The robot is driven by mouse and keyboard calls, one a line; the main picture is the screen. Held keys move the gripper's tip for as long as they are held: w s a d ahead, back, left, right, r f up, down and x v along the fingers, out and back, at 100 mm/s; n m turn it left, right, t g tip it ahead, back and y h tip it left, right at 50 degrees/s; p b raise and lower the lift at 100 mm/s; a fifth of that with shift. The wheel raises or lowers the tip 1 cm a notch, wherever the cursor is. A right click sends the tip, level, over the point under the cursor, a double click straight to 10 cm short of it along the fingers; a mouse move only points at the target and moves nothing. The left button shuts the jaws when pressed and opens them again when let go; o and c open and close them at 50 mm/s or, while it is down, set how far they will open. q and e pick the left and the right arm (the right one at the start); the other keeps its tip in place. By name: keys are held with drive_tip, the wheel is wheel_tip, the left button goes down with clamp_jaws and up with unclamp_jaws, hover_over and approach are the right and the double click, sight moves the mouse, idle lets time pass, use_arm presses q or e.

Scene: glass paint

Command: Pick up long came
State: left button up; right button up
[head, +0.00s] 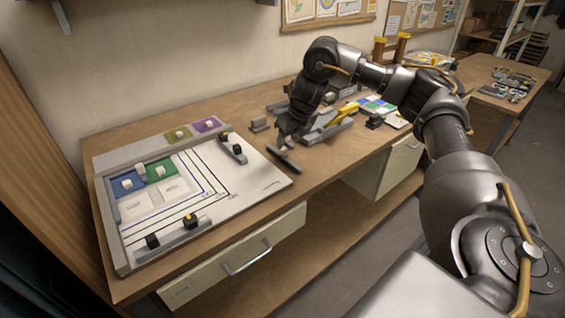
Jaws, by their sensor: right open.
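My right gripper (285,146) points down over the bench, just right of the white work board, and is open. A long dark bar (290,165) lies slantwise right at its fingertips. It could be the long came, but at this size I cannot tell it from the finger parts, nor whether it touches the bench. The white board (250,183) carries coloured glass pieces, blue (127,184) and green (160,171), inside drawn lines. Grey strips with black knobs (237,149) lie along its right and front sides. My left gripper is not in view.
A small grey block (259,124) stands behind the gripper. A grey tool with a yellow handle (340,115) and a sheet with coloured squares (376,104) are to the right. The wooden bench top (318,164) is bare at the front right of the gripper.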

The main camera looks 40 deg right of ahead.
sight(284, 148)
drive_tip(key=shift+w+f, duration=0.2)
drive_tip(key=shift+f, duration=0.15)
drive_tip(key=shift+s, duration=0.1)
drive_tip(key=shift+a+f+p, duration=0.15)
drive_tip(key=shift+f+p, duration=0.15)
drive_tip(key=x, duration=0.4)
drive_tip(key=shift+w+r+p, duration=0.1)
drive_tip(key=shift+w+p, duration=0.1)
drive_tip(key=shift+p, duration=0.1)
drive_tip(key=shift+w, duration=0.1)
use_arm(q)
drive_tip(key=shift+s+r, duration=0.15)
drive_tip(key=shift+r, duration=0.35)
use_arm(e)
clamp_jaws()
